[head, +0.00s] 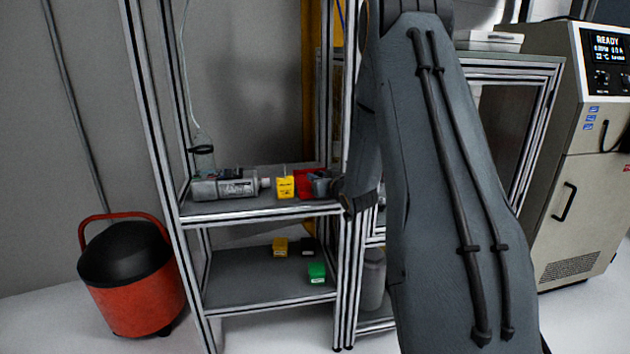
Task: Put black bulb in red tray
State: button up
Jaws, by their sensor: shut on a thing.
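My gripper (324,186) is at the right end of the upper shelf, small and dark in the head view. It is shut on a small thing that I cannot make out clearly. The red tray (304,178) is on the upper shelf, directly left of and partly behind my gripper. I cannot tell whether the gripper touches it. I cannot pick out the black bulb for certain; the gripper and my arm hide part of that area.
A yellow container (285,188) stands left of the red tray, beside a lying grey bottle (223,187). The lower shelf (245,285) holds yellow (280,246), black (308,246) and green (317,271) containers. A metal frame post (349,270) stands close to my gripper.

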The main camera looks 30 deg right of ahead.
jog(key=shift+f, duration=0.4)
jog(key=o, duration=1.1)
jog(key=shift+c, duration=0.2)
